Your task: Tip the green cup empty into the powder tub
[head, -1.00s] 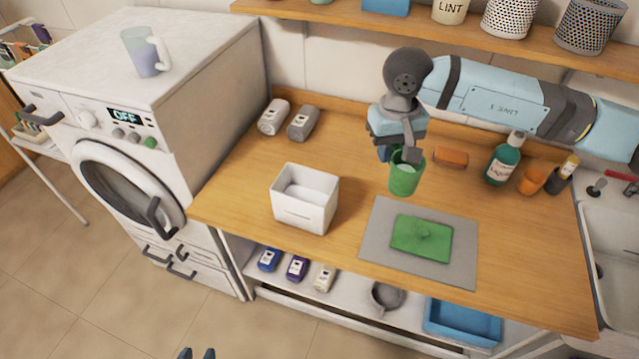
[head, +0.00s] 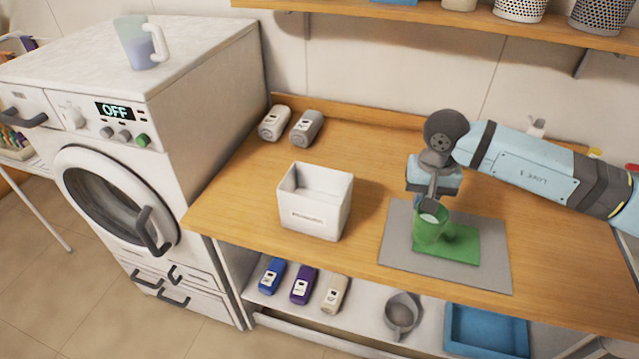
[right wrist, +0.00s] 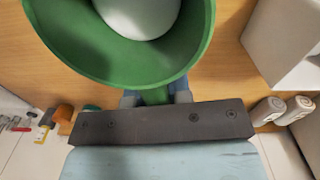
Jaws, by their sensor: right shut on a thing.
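The green cup (head: 431,228) is held by its handle side in my right gripper (head: 430,200), which is shut on it. The cup looks roughly upright, over the grey mat; I cannot tell its exact height. In the right wrist view the cup (right wrist: 110,60) is seen into from above, with white contents (right wrist: 140,14) inside. The powder tub, a white open box (head: 315,222), stands on the counter left of the cup, apart from it. Its inside bottom is hidden in the head view. My left gripper is not in view.
A flat green pad (head: 465,245) lies on the grey mat (head: 400,255). A washing machine (head: 120,150) stands left, with a mug (head: 140,45) on top. The counter between tub and mat is clear.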

